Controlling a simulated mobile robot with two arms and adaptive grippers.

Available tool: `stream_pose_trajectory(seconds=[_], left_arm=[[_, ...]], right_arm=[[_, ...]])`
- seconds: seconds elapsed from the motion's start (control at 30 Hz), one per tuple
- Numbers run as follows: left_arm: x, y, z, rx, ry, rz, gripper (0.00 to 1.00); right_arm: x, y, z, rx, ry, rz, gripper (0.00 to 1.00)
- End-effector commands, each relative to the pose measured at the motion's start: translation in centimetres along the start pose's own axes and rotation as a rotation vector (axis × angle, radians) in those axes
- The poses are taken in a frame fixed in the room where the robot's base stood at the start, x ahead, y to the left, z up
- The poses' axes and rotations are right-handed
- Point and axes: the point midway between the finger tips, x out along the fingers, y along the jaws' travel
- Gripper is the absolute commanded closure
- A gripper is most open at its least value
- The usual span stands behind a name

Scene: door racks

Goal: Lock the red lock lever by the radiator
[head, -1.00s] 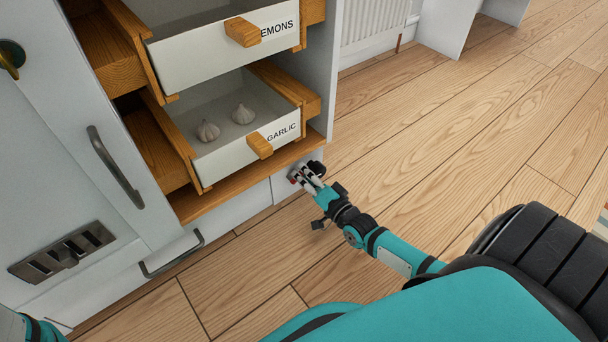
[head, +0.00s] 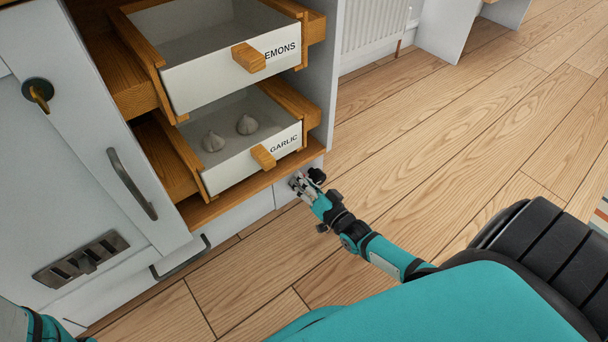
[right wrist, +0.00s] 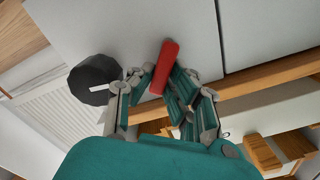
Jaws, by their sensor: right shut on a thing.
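The red lock lever (right wrist: 165,66) shows in the right wrist view as a short red bar, tilted, on a white panel. My right gripper (right wrist: 163,88) is shut on it, with fingers on both sides of the bar. In the head view my right gripper (head: 300,184) is low at the cabinet's right end, under the garlic drawer. It hides the lever there. The radiator (head: 374,22) stands at the top, behind the cabinet. Only a bit of my left arm shows at the lower left; its gripper is out of view.
A black knob (right wrist: 95,80) sits beside the lever. Above, the garlic drawer (head: 238,170) with two bulbs and the lemons drawer (head: 200,80) stand pulled out. A handle (head: 132,184) and a slotted metal plate (head: 82,259) are at left. The wooden floor (head: 450,140) at right is clear.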

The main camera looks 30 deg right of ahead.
Motion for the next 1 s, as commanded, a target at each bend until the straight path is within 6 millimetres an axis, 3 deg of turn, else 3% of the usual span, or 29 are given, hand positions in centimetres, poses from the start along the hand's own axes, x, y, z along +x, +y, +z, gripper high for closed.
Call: stream_pose_trajectory(seconds=[0.03,0.4,0.7,1.0], left_arm=[[1.1,-0.2,0.4,0.0,0.0,0.0,0.35],[3.7,-0.8,1.3,0.0,0.0,0.0,0.35],[4.7,-0.9,1.6,0.0,0.0,0.0,0.35],[4.6,-1.1,1.9,-0.002,-0.008,-0.005,0.35]], right_arm=[[-0.1,-0.4,-0.3,-0.043,-0.003,0.004,1.0],[-0.1,-1.3,0.1,-0.379,-0.003,0.002,1.0],[-0.1,-1.7,0.5,-0.57,-0.002,0.001,1.0],[-0.1,-1.9,0.8,-0.655,-0.003,0.0,1.0]])
